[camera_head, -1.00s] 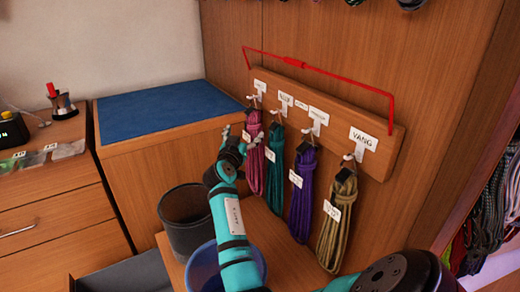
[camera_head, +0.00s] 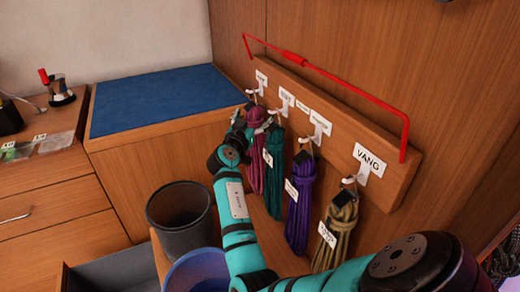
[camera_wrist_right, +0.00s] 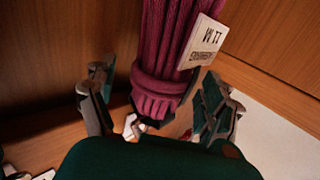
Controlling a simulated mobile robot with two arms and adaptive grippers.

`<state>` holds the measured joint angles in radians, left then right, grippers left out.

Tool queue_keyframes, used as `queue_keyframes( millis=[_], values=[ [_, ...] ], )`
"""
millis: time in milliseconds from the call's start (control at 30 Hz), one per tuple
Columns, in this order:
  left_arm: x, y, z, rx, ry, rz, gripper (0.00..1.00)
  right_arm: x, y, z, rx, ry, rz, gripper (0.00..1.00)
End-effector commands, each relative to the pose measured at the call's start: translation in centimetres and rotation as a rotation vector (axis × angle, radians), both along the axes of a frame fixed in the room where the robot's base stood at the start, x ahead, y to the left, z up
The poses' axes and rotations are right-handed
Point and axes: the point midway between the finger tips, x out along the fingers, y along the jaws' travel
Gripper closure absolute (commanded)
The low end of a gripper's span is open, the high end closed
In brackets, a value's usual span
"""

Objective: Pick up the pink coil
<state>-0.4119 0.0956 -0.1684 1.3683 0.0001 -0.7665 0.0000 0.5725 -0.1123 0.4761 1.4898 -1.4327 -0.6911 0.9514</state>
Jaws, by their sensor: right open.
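The pink coil (camera_head: 254,170) hangs at the far left of the row on the wooden hook board (camera_head: 345,128). In the wrist view the pink coil (camera_wrist_right: 163,45) hangs between the fingers of my right gripper (camera_wrist_right: 156,100), one finger on each side and visible gaps between. A white tag (camera_wrist_right: 203,40) is on the coil. In the head view my right gripper (camera_head: 252,124) is at the top of the pink coil, partly covering it. The right gripper is open. My left gripper is not in view.
Right of it hang a teal coil (camera_head: 276,178), a purple coil (camera_head: 299,205) and a tan coil (camera_head: 338,230), close together. A red bar (camera_head: 340,80) runs above the board. A dark bin (camera_head: 180,225) and a blue bucket (camera_head: 200,272) stand below. A blue-topped cabinet (camera_head: 160,98) stands left.

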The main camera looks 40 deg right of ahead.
Motion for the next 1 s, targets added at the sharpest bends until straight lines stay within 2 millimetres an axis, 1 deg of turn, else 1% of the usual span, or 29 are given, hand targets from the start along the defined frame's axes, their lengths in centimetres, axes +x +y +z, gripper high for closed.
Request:
queue_keyframes(
  millis=[200,233,833,867,1000],
  values=[
    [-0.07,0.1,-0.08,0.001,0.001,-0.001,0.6,-0.01,0.03,-0.04,0.0,0.001,0.0,0.15],
    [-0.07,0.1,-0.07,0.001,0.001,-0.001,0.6,-0.01,0.02,-0.03,0.0,0.001,0.0,0.18],
    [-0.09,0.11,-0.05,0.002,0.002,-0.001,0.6,-0.01,0.0,0.01,-0.001,0.0,0.0,0.96],
    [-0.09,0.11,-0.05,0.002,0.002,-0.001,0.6,-0.01,0.0,0.02,-0.001,0.0,0.0,1.0],
    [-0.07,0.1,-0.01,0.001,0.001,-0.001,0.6,0.01,-0.01,0.3,-0.005,-0.003,0.0,1.0]
  ],
)
